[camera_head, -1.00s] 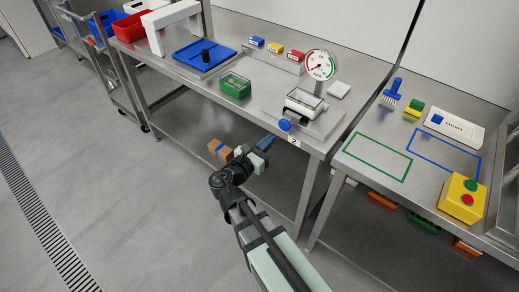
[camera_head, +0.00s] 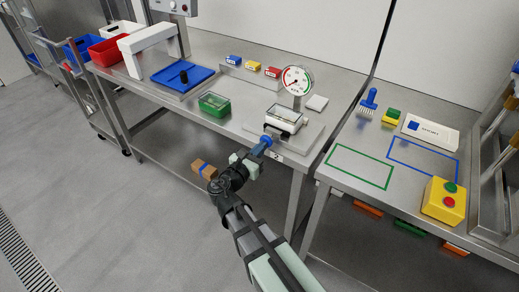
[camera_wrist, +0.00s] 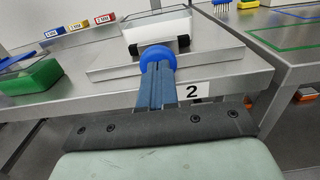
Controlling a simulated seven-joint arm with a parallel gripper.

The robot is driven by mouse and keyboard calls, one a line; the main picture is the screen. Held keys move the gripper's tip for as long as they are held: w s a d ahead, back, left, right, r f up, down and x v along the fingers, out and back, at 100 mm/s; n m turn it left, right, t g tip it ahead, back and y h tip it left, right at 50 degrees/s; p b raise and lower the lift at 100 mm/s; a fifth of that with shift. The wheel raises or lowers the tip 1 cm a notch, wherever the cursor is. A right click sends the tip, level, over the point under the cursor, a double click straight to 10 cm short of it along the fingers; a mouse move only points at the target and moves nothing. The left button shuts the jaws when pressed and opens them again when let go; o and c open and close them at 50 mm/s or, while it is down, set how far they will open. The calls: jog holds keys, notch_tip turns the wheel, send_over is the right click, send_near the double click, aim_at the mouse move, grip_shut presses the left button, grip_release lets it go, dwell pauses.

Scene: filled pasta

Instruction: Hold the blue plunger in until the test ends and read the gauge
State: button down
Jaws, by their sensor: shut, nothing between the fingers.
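The blue plunger (camera_wrist: 157,58) is a round blue knob at the front of the test device (camera_head: 285,118), a clear-lidded box on a metal plate. In the wrist view my gripper (camera_wrist: 156,78) is shut and empty, its blue fingertips at the plunger's face. They appear to touch it; I cannot tell how far it is pressed. In the head view the fingertips reach the plunger (camera_head: 266,140). The round gauge (camera_head: 296,80) stands behind the device, with a white face, a red and green rim band and a needle too small to read exactly.
A green box (camera_head: 213,104) and a blue tray (camera_head: 182,78) lie left of the device. A label "2" (camera_wrist: 193,91) is on the bench edge. A yellow button box (camera_head: 443,200) stands on the right bench. Open floor lies in front.

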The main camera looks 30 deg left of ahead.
jog(key=shift+w, duration=0.85)
jog(key=shift+w+r, duration=0.15)
jog(key=shift+a, duration=0.2)
dwell(2.0)
dwell(0.4)
jog(key=s, duration=1.4)
jog(key=shift+s+d, duration=0.2)
jog(key=shift+s, duration=0.15)
